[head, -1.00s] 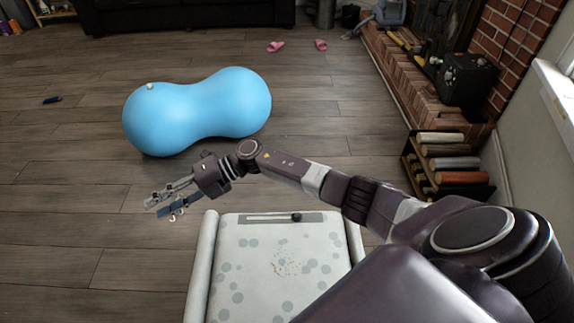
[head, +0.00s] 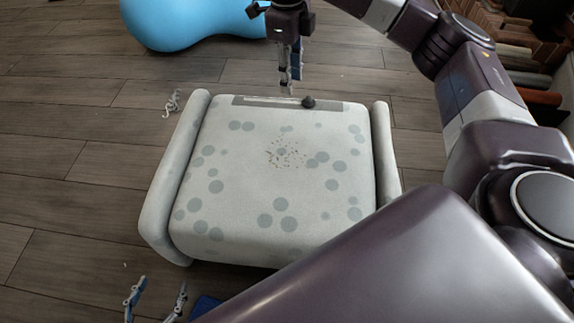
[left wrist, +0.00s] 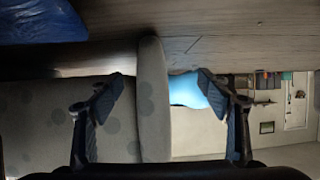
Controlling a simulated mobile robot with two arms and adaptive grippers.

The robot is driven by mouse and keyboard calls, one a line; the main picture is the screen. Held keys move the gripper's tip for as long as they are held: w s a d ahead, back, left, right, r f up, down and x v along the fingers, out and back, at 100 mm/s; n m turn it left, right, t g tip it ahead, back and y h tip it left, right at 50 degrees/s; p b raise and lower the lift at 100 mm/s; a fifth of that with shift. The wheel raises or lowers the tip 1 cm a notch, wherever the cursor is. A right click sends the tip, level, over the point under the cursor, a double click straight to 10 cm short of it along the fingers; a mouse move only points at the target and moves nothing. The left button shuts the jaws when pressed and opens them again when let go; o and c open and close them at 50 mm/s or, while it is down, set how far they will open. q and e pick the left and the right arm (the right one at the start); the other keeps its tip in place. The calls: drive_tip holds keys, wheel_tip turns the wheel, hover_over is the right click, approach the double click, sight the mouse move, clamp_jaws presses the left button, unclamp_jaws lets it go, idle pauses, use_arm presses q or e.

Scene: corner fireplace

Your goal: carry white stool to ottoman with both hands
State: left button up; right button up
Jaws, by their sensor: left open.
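The white stool (head: 285,215), padded with grey dots and rolled sides, stands on the floor in the middle of the head view. My left gripper (head: 157,298) is open near its front left corner, apart from it. In the left wrist view, the stool's rolled side (left wrist: 152,100) appears between my spread left fingers (left wrist: 160,92). My right gripper (head: 290,78) points down at the stool's far edge; its fingers are seen nearly edge-on, so their opening is unclear. I cannot identify a separate ottoman. My right arm hides the stool's front right corner.
A grey strip with a dark knob (head: 308,102) and crumbs (head: 287,154) lie on the stool. A blue peanut ball (head: 190,22) is behind. A small white curly thing (head: 172,102) lies on the floor. A rack with rolls (head: 535,97) stands right. The left floor is mostly clear.

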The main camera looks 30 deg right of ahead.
sight(179, 267)
use_arm(q)
drive_tip(key=shift+s+d+f+b, duration=0.25)
drive_tip(key=shift+d+f+b, duration=0.3)
drive_tip(key=shift+f, duration=0.1)
drive_tip(key=shift+d+r+h, duration=0.15)
drive_tip(key=shift+h, duration=0.15)
use_arm(e)
drive_tip(key=d, duration=0.2)
drive_tip(key=d+h, duration=0.1)
drive_tip(key=shift+s+d, duration=0.35)
drive_tip(key=shift+s, duration=0.05)
use_arm(q)
drive_tip(key=shift+x, duration=3.95)
use_arm(e)
drive_tip(key=shift+d+f, duration=0.2)
drive_tip(key=shift+f, duration=1.1)
drive_tip(key=shift+d+f, duration=0.2)
drive_tip(key=shift+f, duration=1.1)
drive_tip(key=shift+d+f, duration=0.2)
drive_tip(key=shift+f, duration=1.1)
use_arm(q)
drive_tip(key=shift+c, duration=0.3)
use_arm(e)
drive_tip(key=shift+c, duration=0.3)
